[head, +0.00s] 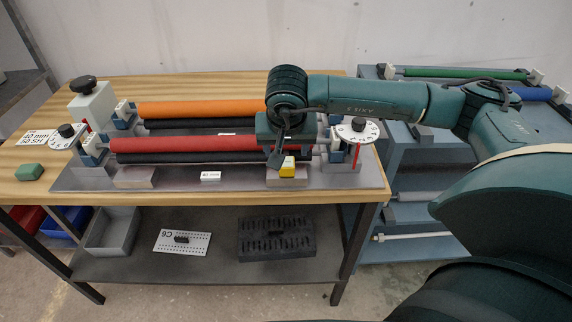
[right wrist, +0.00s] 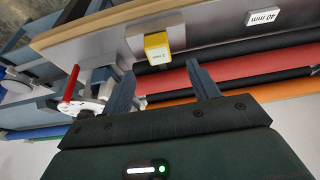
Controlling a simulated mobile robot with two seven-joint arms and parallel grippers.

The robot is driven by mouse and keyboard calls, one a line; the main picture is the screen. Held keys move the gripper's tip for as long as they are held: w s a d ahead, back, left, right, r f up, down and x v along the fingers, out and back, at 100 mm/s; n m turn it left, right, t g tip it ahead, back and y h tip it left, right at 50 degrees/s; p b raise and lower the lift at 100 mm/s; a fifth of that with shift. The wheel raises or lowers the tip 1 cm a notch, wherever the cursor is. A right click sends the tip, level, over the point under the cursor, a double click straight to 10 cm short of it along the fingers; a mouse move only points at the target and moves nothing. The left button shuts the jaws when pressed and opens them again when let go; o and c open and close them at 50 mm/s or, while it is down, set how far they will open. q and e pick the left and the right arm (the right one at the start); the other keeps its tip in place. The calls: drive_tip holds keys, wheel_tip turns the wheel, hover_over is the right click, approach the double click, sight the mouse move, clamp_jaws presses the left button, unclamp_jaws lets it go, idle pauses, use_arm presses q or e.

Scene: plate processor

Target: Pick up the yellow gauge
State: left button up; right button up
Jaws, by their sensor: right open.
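The yellow gauge (head: 288,167) is a small yellow block with a pale label. It sits on a metal block at the front right of the roller machine's grey base plate. In the right wrist view the gauge (right wrist: 157,47) lies beyond the fingertips, between their lines and nearer the left finger. My right gripper (head: 279,160) reaches down just beside the gauge in the head view. In the right wrist view its two fingers (right wrist: 161,68) are apart, with nothing between them. My left gripper is in neither view.
A red roller (head: 185,144) and an orange roller (head: 200,108) lie along the machine close to the gripper. A white dial (head: 358,131) with a red lever stands just right. A small white label block (head: 210,176) lies left of the gauge. A green block (head: 29,171) is far left.

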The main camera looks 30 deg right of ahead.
sight(287, 162)
drive_tip(key=shift+s+p+x, duration=0.1)
drive_tip(key=shift+p+x, duration=0.25)
drive_tip(key=shift+x, duration=1.35)
drive_tip(key=shift+s+p+x, duration=0.15)
drive_tip(key=shift+p+x, duration=0.15)
drive_tip(key=shift+x, duration=1.4)
drive_tip(key=shift+f, duration=0.1)
drive_tip(key=shift+c, duration=0.6)
drive_tip(key=c, duration=1)
wheel_tip(287, 162, up, 10)
drive_tip(key=shift+r+b, duration=0.1)
drive_tip(key=shift+b, duration=0.55)
